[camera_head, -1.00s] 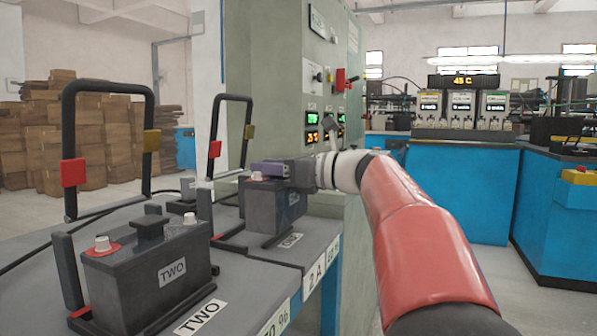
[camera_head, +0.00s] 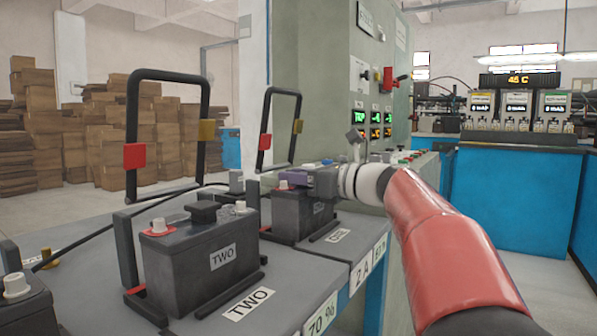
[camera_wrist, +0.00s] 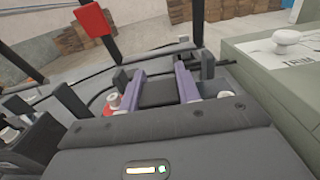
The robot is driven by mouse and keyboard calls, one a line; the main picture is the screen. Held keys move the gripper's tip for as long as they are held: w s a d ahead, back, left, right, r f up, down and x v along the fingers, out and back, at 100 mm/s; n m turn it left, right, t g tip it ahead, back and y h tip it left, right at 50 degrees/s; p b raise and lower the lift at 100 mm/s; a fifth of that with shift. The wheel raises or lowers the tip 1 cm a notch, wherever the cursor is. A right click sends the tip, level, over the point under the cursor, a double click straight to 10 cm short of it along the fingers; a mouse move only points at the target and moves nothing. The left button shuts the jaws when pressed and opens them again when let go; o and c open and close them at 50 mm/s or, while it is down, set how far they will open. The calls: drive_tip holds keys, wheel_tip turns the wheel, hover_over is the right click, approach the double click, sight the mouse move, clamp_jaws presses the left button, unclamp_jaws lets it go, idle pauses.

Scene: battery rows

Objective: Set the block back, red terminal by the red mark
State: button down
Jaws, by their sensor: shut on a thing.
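The held block (camera_head: 299,219) is dark grey, upright, in the far bay of the bench. Its base appears at or close to the shelf; I cannot tell if it touches. Its red terminal (camera_head: 283,185) is on the left and also shows in the wrist view (camera_wrist: 114,101). The bay's black arch has a red mark (camera_head: 264,142) on its left post and a yellow mark (camera_head: 297,126) on its right. The red terminal is on the red mark's side. My gripper (camera_head: 297,178) has purple fingers shut on the block's handle (camera_wrist: 158,93).
A similar block labelled TWO (camera_head: 205,255) stands in the nearer bay, under its own arch. Another block (camera_head: 22,312) is at the lower left. A grey-green control cabinet (camera_head: 325,80) stands behind my gripper. Black cables run behind the blocks.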

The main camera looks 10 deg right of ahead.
drive_tip(key=shift+s+r, duration=0.1)
drive_tip(key=shift+r, duration=0.05)
drive_tip(key=c, duration=1)
unclamp_jaws()
drive_tip(key=p+v, duration=0.1)
drive_tip(key=v, duration=1.1)
